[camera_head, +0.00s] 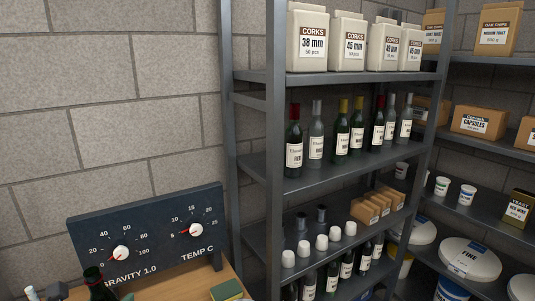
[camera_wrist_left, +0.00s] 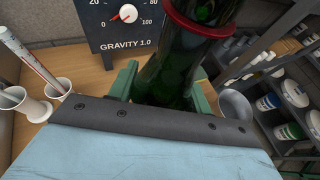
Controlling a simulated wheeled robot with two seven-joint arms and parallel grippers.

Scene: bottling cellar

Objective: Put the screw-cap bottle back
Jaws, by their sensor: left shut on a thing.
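A dark green glass bottle (camera_wrist_left: 172,72) with a red ring around it fills the middle of the left wrist view. My left gripper (camera_wrist_left: 163,92) is shut on it, with a green finger on each side. In the head view only the top of a dark bottle (camera_head: 94,278) shows at the bottom edge, in front of the gauge board. I cannot tell whether its closure is a screw cap. Wine bottles with red, yellow and grey tops stand on the middle shelf (camera_head: 325,175) of the grey rack. My right gripper is not in view.
The gauge board (camera_head: 150,235) stands on a wooden bench (camera_head: 232,275) with a green-yellow sponge (camera_head: 226,291). White cups (camera_wrist_left: 32,108) stand left in the wrist view. The rack's upright (camera_head: 272,150) stands before the shelves. Cork bags (camera_head: 307,40) fill the upper shelf; lower shelves hold more bottles.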

